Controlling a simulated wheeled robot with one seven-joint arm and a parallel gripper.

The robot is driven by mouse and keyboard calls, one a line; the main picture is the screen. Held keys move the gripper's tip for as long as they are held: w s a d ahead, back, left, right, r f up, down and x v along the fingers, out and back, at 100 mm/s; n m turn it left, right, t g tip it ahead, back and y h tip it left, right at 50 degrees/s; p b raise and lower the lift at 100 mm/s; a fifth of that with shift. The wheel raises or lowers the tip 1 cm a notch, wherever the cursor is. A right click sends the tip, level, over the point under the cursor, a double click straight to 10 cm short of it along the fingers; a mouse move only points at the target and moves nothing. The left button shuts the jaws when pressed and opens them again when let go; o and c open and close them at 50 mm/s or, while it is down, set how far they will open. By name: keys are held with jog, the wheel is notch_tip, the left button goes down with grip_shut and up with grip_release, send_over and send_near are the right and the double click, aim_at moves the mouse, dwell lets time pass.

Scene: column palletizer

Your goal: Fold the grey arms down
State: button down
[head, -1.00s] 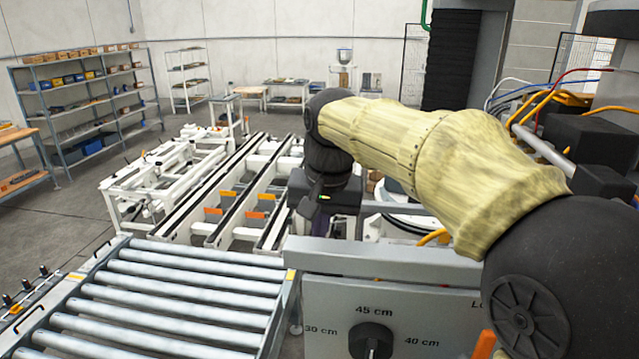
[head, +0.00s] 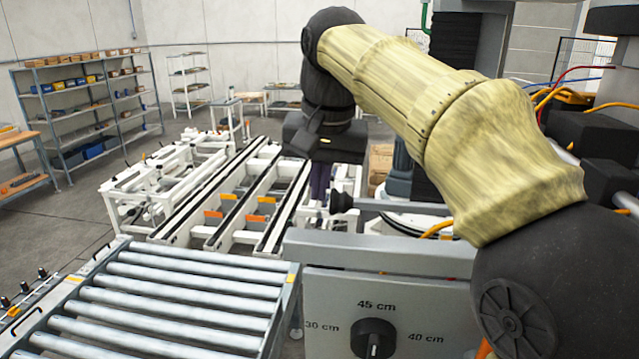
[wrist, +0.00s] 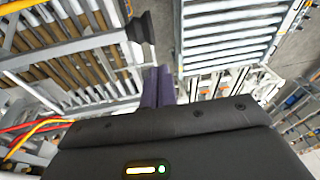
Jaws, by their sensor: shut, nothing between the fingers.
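A grey bar (head: 400,207) with a black flared knob (head: 342,201) at its left end lies roughly level behind the control panel. It looks like one of the grey arms, but I cannot tell for sure; no second one is clear. The knob also shows in the wrist view (wrist: 139,28), beyond and left of my fingertips, on the bar (wrist: 75,46). My gripper (head: 320,190) points down, its purple fingers close to the knob's left in the head view. In the wrist view the fingers (wrist: 157,72) are together with nothing between them. I see no clear contact with the bar.
A control panel (head: 420,290) with a black dial (head: 373,340) stands in front. A roller conveyor (head: 170,300) is at front left, with white rail conveyors (head: 225,200) behind. Cables (head: 560,85) hang at right.

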jog(key=r, duration=0.1)
jog(key=d+r, duration=0.1)
jog(key=r, duration=0.1)
jog(key=s+d+r, duration=0.1)
jog(key=shift+d+r, duration=0.15)
jog(key=shift+r, duration=0.15)
jog(key=shift+w, duration=0.1)
jog(key=p+x, duration=0.1)
jog(key=x, duration=0.9)
jog(key=shift+f, duration=0.1)
jog(key=shift+s+a+f+p, duration=0.15)
jog(key=shift+a+f+p, duration=0.1)
jog(key=shift+f, duration=0.3)
jog(key=shift+s+a+f+p, duration=0.15)
jog(key=shift+a+f+p, duration=0.05)
jog(key=shift+f, duration=0.35)
jog(key=shift+s+a+f+p, duration=0.15)
jog(key=shift+a+f+p, duration=0.1)
jog(key=shift+f, duration=0.45)
